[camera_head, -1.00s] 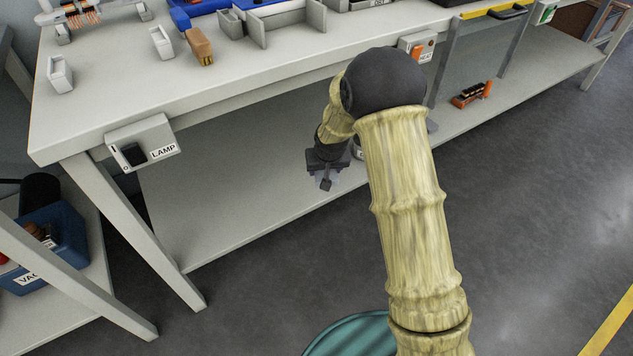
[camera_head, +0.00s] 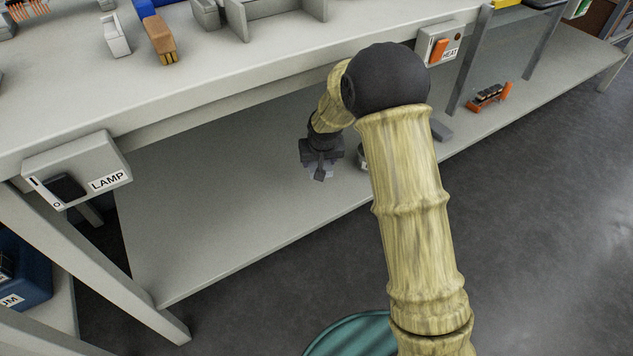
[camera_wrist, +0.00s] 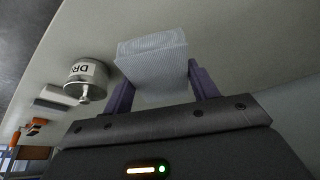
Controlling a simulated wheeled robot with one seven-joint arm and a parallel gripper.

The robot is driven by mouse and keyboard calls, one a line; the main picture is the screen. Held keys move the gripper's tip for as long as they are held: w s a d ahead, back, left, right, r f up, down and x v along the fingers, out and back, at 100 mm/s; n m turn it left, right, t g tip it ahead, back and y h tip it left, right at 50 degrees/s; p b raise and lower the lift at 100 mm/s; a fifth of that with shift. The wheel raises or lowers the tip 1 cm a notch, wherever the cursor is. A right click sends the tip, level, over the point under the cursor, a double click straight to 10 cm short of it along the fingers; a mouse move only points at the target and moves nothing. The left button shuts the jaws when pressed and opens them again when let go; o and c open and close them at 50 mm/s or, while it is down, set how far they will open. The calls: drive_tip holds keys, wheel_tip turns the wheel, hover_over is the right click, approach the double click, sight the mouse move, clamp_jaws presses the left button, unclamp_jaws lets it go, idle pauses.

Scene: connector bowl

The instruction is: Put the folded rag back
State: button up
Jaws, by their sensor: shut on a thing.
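The folded rag (camera_wrist: 152,62) is a pale grey-white, ribbed block in the wrist view. It sits between the two purple-grey fingers of my gripper (camera_wrist: 161,78), which is shut on it. In the head view my gripper (camera_head: 321,171) points downward over the lower shelf (camera_head: 215,215) of the bench. The rag is hard to make out there. Whether it touches the shelf, I cannot tell.
A round metal can (camera_wrist: 86,78) marked "DR…" stands beside the rag, mostly behind my arm in the head view. A grey block (camera_head: 440,130) and an orange-black item (camera_head: 488,97) lie farther right. The bench top (camera_head: 235,85) overhangs. The shelf's left is clear.

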drive_tip(key=shift+w, duration=0.35)
drive_tip(key=shift+s, duration=0.35)
drive_tip(key=shift+s+a+f, duration=0.15)
drive_tip(key=shift+a+f, duration=0.05)
drive_tip(key=shift+f, duration=0.05)
drive_tip(key=b, duration=0.4)
hover_over(317, 186)
drive_tip(key=s, duration=0.2)
drive_tip(key=f, duration=0.5)
drive_tip(key=shift+d+f, duration=0.2)
drive_tip(key=shift+f, duration=0.1)
drive_tip(key=shift+f, duration=0.1)
wheel_tip(317, 186, down, 4)
drive_tip(key=b, duration=0.2)
drive_tip(key=shift+w+b, duration=0.1)
drive_tip(key=shift+b, duration=0.25)
drive_tip(key=shift+w+r, duration=0.1)
drive_tip(key=shift+r, duration=0.1)
